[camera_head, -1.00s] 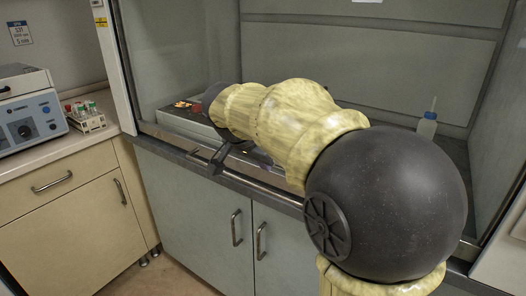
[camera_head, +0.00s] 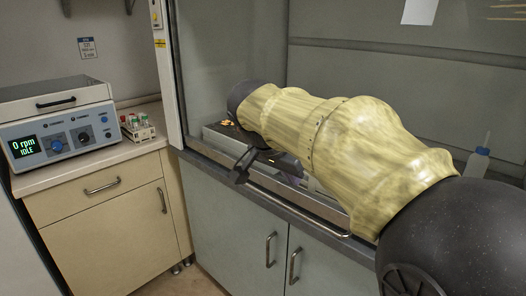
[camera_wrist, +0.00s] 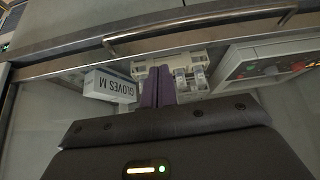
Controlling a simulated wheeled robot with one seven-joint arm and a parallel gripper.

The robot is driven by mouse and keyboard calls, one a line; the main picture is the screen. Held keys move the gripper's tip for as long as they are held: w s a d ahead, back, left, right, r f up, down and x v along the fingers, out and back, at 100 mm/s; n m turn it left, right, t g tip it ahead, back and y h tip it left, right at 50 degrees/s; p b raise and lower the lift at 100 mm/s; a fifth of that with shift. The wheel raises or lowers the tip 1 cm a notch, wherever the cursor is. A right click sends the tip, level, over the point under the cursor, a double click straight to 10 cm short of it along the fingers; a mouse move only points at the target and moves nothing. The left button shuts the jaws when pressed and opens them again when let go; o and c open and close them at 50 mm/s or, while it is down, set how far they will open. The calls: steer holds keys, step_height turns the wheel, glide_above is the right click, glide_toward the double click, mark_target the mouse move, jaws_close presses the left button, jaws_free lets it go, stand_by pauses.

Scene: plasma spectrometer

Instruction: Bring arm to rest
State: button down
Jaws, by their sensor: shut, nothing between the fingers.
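My gripper (camera_wrist: 159,72) shows in the wrist view as two purple fingers side by side, pressed together with nothing between them. In the head view my cream-sleeved arm stretches from the lower right toward the fume hood's front edge, and it hides most of my gripper.
In the wrist view a gloves box (camera_wrist: 110,85), a pale rack with small bottles (camera_wrist: 190,78) and a panel with coloured buttons (camera_wrist: 272,66) lie beyond the fingers. In the head view a centrifuge (camera_head: 62,128) reads idle beside a tube rack (camera_head: 137,127); a wash bottle (camera_head: 477,160) stands right.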

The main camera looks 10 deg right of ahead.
steer(key=s+f+n+g+y, duration=0.1)
steer(key=s+f+n+y, duration=0.35)
steer(key=f, duration=0.95)
steer(key=s+f+n+y, duration=0.1)
steer(key=s+f+n, duration=0.6)
steer(key=f, duration=0.7)
step_height(320, 180, up, 27)
steer(key=m+p, duration=0.1)
steer(key=p, duration=2.5)
steer(key=shift+s+a+p, duration=0.3)
steer(key=shift+s+a, duration=0.05)
steer(key=shift+a, duration=0.1)
